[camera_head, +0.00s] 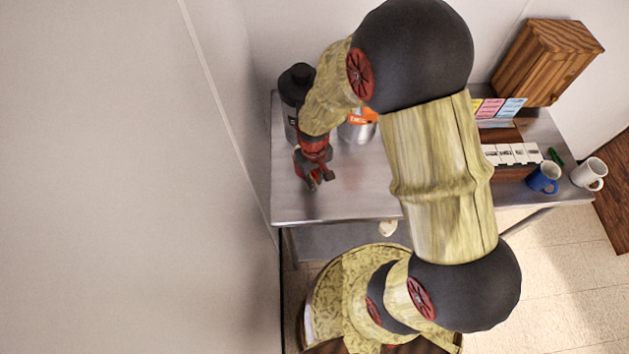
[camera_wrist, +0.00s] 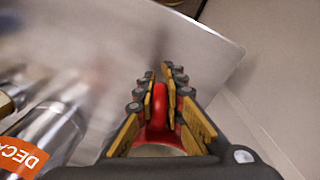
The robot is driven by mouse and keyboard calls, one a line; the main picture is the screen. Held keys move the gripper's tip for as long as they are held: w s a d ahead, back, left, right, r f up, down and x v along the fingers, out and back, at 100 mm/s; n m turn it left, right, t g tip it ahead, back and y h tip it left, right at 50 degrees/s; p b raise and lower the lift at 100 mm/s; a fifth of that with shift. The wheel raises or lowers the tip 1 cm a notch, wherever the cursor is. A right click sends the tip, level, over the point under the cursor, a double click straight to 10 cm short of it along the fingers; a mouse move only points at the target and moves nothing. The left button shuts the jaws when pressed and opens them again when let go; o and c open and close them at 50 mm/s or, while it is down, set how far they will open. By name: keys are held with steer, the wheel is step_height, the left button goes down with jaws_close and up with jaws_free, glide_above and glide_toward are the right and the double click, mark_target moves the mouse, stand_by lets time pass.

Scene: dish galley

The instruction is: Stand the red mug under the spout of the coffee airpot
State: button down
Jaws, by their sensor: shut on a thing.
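My gripper (camera_head: 315,180) is over the left part of the steel counter, in front of a dark-topped airpot (camera_head: 297,82). In the wrist view its fingers (camera_wrist: 166,92) are closed around the red mug (camera_wrist: 158,112), which shows between them. Most of the mug is hidden by the fingers, and I cannot tell whether it touches the counter. A steel airpot with an orange label (camera_head: 363,116) stands right of the dark-topped one, partly behind my arm. In the wrist view the orange label (camera_wrist: 20,157) reads "DECA". No spout shows clearly.
The steel counter (camera_head: 350,205) is bare in front of the airpots; a wall borders its left edge. At the right stand a blue mug (camera_head: 543,177), a white mug (camera_head: 590,174) and a white-topped rack (camera_head: 512,153). A wooden cabinet (camera_head: 540,65) hangs behind.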

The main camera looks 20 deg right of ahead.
steer(key=w+f+b, duration=0.1)
steer(key=f+b, duration=0.1)
steer(key=f, duration=0.1)
steer(key=w+d+f+b, duration=0.1)
steer(key=f, duration=0.1)
steer(key=shift+w, duration=0.3)
steer(key=shift+w+d+f+b, duration=0.25)
steer(key=shift+w+f+b, duration=0.45)
steer(key=shift+w, duration=0.15)
steer(key=shift+w+d+f+b, duration=0.25)
steer(key=shift+w+f+b, duration=0.35)
steer(key=shift+w, duration=0.25)
steer(key=shift+w+d+f, duration=0.1)
steer(key=shift+w+d, duration=0.1)
steer(key=shift+w, duration=0.45)
steer(key=shift+w+d, duration=0.2)
steer(key=shift+w, duration=0.4)
steer(key=shift+f+b, duration=0.5)
steer(key=shift+b, duration=0.1)
steer(key=c, duration=1.8)
jaws_free()
